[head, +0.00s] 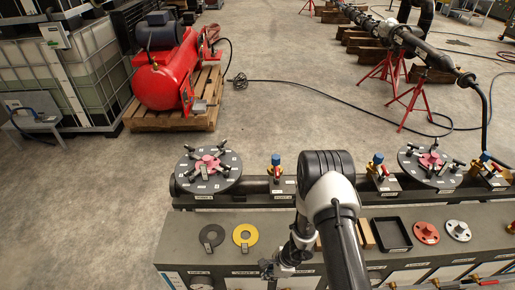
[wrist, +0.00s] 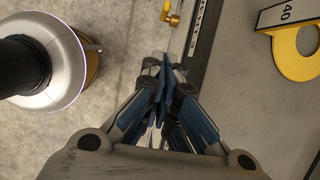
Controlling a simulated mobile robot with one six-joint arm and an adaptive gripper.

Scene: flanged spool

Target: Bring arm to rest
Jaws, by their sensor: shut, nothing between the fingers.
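My gripper (head: 270,268) is at the front of the grey bench in the head view, low and left of my arm's elbow. In the wrist view my gripper (wrist: 165,75) shows its blue fingers together, with nothing between them. The fingertips point toward the bench edge and the floor beyond. The flanged spool (head: 255,186) lies along the back of the bench, with a round flange plate at left (head: 209,172) and another at right (head: 431,167). My arm hides part of its middle.
The bench (head: 200,256) holds a yellow ring (head: 245,225), also in the wrist view (wrist: 290,50), a black tray (head: 392,223), a red flange (head: 426,232) and a grey flange (head: 457,230). A red compressor (head: 165,75) stands on a pallet behind. Floor between is mostly clear.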

